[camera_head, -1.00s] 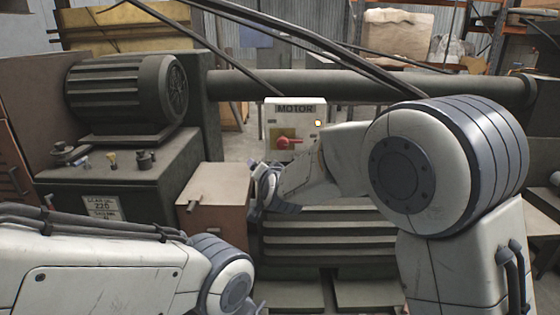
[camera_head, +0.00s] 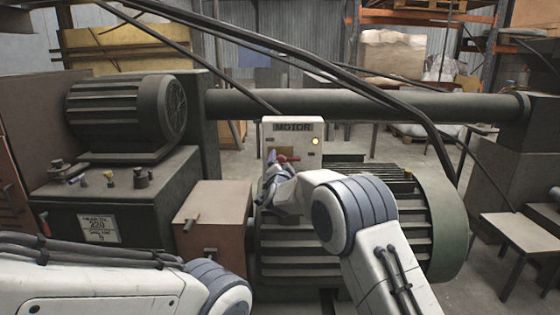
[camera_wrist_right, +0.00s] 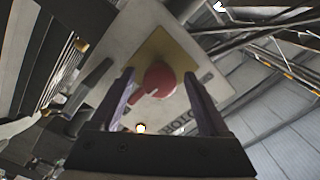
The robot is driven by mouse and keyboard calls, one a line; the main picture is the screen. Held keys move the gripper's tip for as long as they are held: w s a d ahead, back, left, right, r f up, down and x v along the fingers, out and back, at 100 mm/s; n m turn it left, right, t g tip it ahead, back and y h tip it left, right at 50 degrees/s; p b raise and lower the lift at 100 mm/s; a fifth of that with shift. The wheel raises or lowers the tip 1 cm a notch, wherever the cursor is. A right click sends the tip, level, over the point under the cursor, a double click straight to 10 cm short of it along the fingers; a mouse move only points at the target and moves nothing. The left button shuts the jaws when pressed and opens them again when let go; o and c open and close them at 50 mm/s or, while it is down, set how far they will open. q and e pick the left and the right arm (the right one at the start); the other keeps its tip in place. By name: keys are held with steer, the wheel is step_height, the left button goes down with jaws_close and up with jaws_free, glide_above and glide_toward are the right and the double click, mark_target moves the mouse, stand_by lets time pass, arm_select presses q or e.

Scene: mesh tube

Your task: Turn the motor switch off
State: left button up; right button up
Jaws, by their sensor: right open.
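The motor switch is a red rotary knob (camera_head: 288,158) on a pale box labelled MOTOR (camera_head: 292,128). Its handle points to the right in the head view. A small lamp (camera_head: 315,141) beside it glows orange. In the right wrist view the knob (camera_wrist_right: 160,80) sits on a yellow plate, between the two fingers of my open right gripper (camera_wrist_right: 158,74). A gap shows on each side of the knob; I cannot tell how far off the tips are in depth. In the head view the right gripper (camera_head: 272,160) partly covers the switch's left side. My left gripper is out of view.
A dark ribbed motor (camera_head: 125,110) stands on a cabinet at the left. A brown box (camera_head: 212,215) and a large ribbed motor (camera_head: 435,215) are below the switch box. A thick horizontal pipe (camera_head: 380,106) and black cables run behind and above it.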

steer(key=shift+w, duration=0.5)
jaws_close()
